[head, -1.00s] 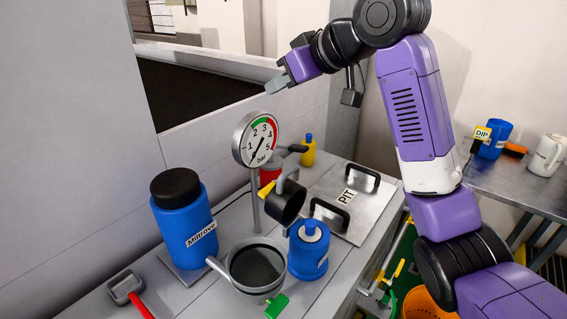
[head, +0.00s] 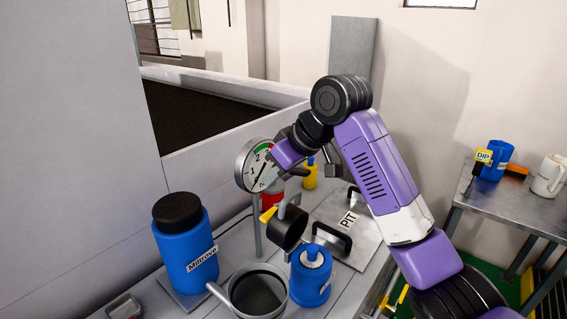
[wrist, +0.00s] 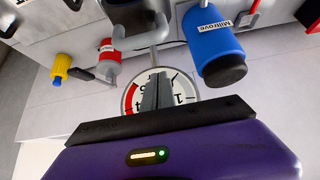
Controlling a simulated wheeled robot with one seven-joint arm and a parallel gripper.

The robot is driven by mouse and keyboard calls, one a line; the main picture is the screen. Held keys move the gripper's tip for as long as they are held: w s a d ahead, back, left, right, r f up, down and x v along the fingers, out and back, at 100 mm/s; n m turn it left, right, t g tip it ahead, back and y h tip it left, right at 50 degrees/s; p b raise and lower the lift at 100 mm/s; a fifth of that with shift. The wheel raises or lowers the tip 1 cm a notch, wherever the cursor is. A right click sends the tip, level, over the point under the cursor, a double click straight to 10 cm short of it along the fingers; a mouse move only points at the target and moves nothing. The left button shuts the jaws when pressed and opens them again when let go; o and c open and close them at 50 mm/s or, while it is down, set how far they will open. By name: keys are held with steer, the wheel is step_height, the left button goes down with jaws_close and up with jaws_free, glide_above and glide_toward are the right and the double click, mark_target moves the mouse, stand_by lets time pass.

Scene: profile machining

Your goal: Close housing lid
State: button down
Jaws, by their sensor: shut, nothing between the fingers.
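No part is marked as the housing lid. A tall grey panel (head: 352,50) stands upright behind my arm in the head view, at the far end of the low-walled box (head: 225,88) with a dark inside; I cannot tell whether it is the lid. A flat metal plate marked PIT (head: 330,225), with two black handles, lies on the bench. My gripper (head: 271,168) is shut and empty, in front of or beside the pressure gauge (head: 250,158). In the wrist view its fingers (wrist: 157,92) are together and overlap the gauge face (wrist: 132,98); contact cannot be told.
A yellow bottle (head: 310,175) stands behind. A side table (head: 515,200) holds a blue mug and white jug at right.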

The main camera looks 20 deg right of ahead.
mark_target(289, 218)
steer(key=shift+s+d+f+p, duration=0.15)
steer(key=shift+s+d+f, duration=0.35)
steer(key=shift+s, duration=0.25)
steer(key=shift+s+d+f+p, duration=0.15)
steer(key=shift+s+d+f, duration=0.2)
steer(key=shift+s+d, duration=0.25)
steer(key=shift+s, duration=0.1)
